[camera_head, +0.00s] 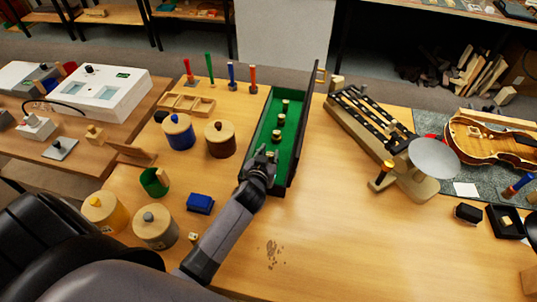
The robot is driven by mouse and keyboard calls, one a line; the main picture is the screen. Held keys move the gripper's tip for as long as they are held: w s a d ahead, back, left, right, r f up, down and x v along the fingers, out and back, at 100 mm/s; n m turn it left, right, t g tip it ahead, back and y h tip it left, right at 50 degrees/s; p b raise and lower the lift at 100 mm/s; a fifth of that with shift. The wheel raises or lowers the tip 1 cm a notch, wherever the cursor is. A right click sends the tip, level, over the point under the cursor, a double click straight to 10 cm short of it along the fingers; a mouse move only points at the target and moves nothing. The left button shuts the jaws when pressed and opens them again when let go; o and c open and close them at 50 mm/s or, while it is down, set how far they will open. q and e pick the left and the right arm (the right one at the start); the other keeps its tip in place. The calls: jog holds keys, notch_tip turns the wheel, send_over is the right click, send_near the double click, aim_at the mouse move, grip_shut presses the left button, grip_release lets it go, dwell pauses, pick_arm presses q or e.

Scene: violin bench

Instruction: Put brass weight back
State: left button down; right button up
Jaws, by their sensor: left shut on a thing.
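An open case (292,149) with a green lining stands at the middle of the bench, its dark lid raised on the right side. Several small brass weights (280,121) stand in a row inside it. My left gripper (264,154) is at the near end of the case, over the green lining. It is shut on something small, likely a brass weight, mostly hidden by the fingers. I cannot tell whether the held thing touches the lining.
Round lidded jars (177,133), a blue block (200,203) and a green cup (154,182) stand left of the case. A long wooden device with a round grey plate (433,158) and a violin (490,140) lie to the right.

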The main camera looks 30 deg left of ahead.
pick_arm(q)
jog(key=c, duration=1.3)
grip_release()
jog(key=v, duration=1.2)
jog(key=shift+d+b, duration=0.1)
jog(key=shift+b, duration=0.3)
